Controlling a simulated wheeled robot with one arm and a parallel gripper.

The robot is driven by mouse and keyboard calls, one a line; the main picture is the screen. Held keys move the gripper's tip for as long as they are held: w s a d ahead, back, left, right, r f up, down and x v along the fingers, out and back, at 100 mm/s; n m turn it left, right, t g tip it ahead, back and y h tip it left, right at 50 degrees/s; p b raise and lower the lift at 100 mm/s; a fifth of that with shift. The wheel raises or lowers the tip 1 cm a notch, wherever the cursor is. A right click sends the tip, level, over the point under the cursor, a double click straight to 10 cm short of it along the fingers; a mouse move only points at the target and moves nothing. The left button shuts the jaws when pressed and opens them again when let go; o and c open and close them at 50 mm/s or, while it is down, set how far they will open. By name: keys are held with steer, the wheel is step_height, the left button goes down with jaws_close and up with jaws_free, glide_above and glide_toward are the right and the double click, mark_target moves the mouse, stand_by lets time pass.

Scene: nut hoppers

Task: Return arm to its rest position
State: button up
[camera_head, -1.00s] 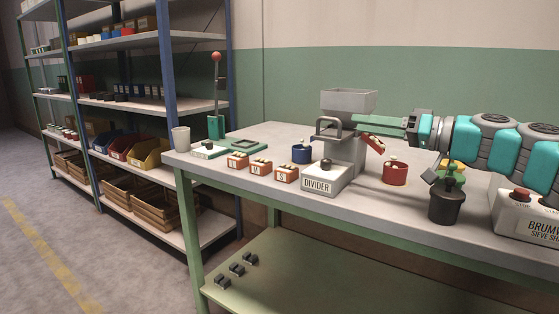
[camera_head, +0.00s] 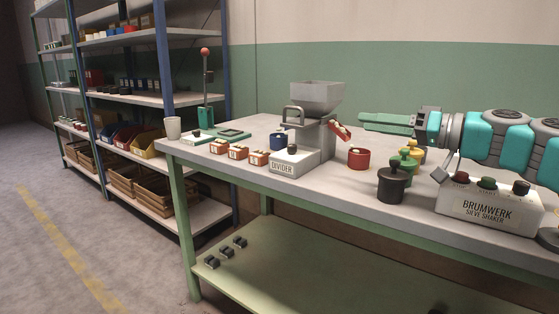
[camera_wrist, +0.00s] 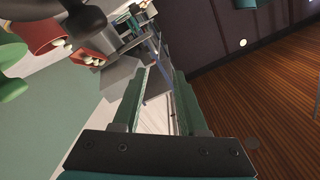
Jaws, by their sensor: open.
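My arm reaches in from the right in the head view, above the bench. My gripper (camera_head: 364,122) has green fingers pointing left, to the right of the grey hopper of the divider (camera_head: 318,98). It appears clear of the divider, with nothing held. In the wrist view my gripper (camera_wrist: 162,76) shows two parallel green fingers with a gap between them and nothing in it.
A blue cup (camera_head: 278,141) and small red boxes sit left. Shelving stands behind left.

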steer(key=s+a+f+g+h, duration=0.4)
steer(key=s+a+f+g, duration=0.3)
steer(key=s+a+f, duration=0.85)
steer(key=s+d+f+m+g+h, duration=0.1)
steer(key=s+f+g+h, duration=0.3)
steer(key=s+f, duration=0.75)
steer(key=s+d+f+m+g+h, duration=0.1)
steer(key=s+d+f+m+h, duration=0.2)
steer(key=s+d+f+h, duration=0.3)
steer(key=s+d+f, duration=0.4)
steer(key=s, duration=0.1)
steer(key=shift+d+p, duration=0.15)
steer(key=shift+p, duration=0.15)
